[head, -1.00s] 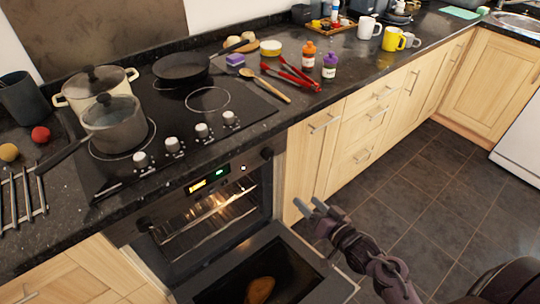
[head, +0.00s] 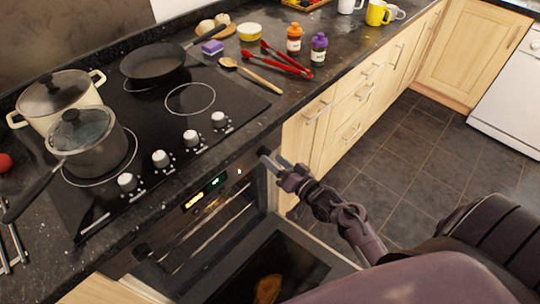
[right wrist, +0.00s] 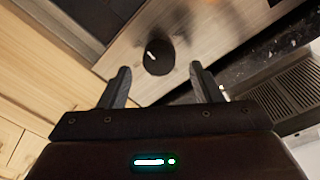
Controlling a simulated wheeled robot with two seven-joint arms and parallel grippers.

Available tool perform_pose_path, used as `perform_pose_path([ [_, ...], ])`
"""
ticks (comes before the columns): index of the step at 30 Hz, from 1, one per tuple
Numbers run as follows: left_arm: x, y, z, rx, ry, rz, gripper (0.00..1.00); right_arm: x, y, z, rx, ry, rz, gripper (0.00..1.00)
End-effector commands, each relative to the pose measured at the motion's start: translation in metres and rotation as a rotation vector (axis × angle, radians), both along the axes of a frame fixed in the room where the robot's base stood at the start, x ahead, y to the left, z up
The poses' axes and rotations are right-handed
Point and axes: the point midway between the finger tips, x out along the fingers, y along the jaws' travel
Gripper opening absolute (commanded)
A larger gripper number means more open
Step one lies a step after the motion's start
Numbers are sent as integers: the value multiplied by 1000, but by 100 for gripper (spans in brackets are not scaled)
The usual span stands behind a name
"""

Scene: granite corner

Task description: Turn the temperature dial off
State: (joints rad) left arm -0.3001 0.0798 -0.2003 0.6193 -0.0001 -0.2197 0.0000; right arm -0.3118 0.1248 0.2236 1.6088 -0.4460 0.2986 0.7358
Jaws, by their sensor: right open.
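A round black dial (head: 264,152) sits at the right end of the oven's control panel (head: 232,180), partly hidden by my gripper in the head view. In the right wrist view the dial (right wrist: 158,57) shows whole, with a white mark on its face. My right gripper (head: 273,160) is at the panel's right end. In the wrist view its two fingers (right wrist: 160,74) are apart, one on each side of the dial in the picture. I cannot tell whether they touch it. A second black dial (head: 142,251) is at the panel's left end. My left gripper is not in view.
The oven door (head: 300,262) hangs open below the panel, with a brown item (head: 267,289) on it. The hob above holds a grey saucepan (head: 90,150), a cream pot (head: 60,95) and a frying pan (head: 155,60). Free floor (head: 420,165) lies to the right.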

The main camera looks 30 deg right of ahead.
Motion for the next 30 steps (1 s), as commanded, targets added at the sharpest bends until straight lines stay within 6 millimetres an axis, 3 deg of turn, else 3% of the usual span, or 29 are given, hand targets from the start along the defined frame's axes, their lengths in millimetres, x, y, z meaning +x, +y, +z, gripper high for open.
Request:
perform_pose_path([
  [6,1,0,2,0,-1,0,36,20,5,0,0,0,0,58],
  [15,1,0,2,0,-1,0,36,22,6,-1,-1,2,-1,57],
  [25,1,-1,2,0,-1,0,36,22,5,0,0,1,-2,14],
  [30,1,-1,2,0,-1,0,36,22,5,0,-9,-2,-1,14],
])
